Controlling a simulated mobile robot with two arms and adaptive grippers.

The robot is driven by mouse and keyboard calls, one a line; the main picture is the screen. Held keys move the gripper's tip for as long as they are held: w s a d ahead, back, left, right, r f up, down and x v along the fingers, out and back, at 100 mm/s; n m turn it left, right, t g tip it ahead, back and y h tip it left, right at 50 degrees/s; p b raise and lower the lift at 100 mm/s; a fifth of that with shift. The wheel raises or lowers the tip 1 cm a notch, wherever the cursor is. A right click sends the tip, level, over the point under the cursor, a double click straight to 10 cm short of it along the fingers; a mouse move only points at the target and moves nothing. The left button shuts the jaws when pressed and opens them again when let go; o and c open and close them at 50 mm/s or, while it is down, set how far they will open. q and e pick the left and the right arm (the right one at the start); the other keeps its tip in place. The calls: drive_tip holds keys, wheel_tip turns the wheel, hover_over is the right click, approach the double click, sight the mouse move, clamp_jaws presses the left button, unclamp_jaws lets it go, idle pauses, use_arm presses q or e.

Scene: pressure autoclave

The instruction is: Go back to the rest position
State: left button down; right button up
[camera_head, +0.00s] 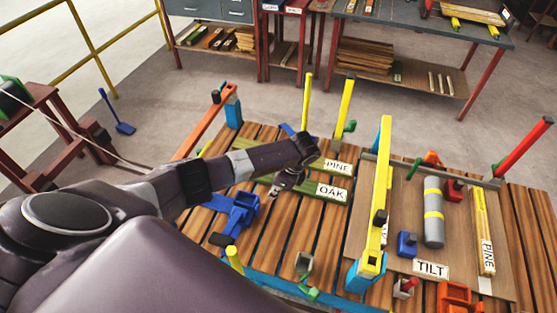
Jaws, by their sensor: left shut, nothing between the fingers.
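My left arm comes in from the left and reaches over the slatted wooden table (285,245). My left gripper (274,192) hangs at its end, pointing down and to the left, shut and empty. It shows just left of the green strip labelled OAK (335,193) and right of a blue clamp-like piece (238,212). I cannot tell its height above the slats. My right gripper is not in view.
A yellow upright bar (383,190) stands mid-table. Right of it, a brown board (460,255) holds a grey cylinder (433,225), a PINE strip (482,230) and a TILT label (431,269). Workbenches (420,28) stand behind. Open floor (250,95) lies between.

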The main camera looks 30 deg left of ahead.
use_arm(q)
drive_tip(key=s+d+f+n+t+h, duration=0.1)
drive_tip(key=s+d+n+h, duration=0.1)
drive_tip(key=s+d, duration=0.55)
drive_tip(key=s+d+n+t+h, duration=0.15)
drive_tip(key=s+d, duration=0.35)
drive_tip(key=d, duration=0.6)
drive_tip(key=s+a+r+n+t, duration=0.2)
drive_tip(key=s+a+r+n, duration=0.5)
drive_tip(key=s+r+n, duration=0.35)
drive_tip(key=s+f+m+g+b, duration=0.15)
drive_tip(key=f+b, duration=0.25)
drive_tip(key=f, duration=1.3)
drive_tip(key=s+f+n+b, duration=0.15)
drive_tip(key=f+b, duration=0.25)
drive_tip(key=f, duration=1.4)
drive_tip(key=s+a+f+b, duration=0.1)
drive_tip(key=s+f+b, duration=0.2)
drive_tip(key=s+f, duration=0.5)
drive_tip(key=s+a+f+m+g+b, duration=0.1)
drive_tip(key=s+a+f+b, duration=0.1)
drive_tip(key=s+f, duration=0.7)
wheel_tip(320, 180, down, 4)
drive_tip(key=shift+s+a+f+b, duration=0.1)
drive_tip(key=shift+s+a+b, duration=0.1)
drive_tip(key=shift+b, duration=0.55)
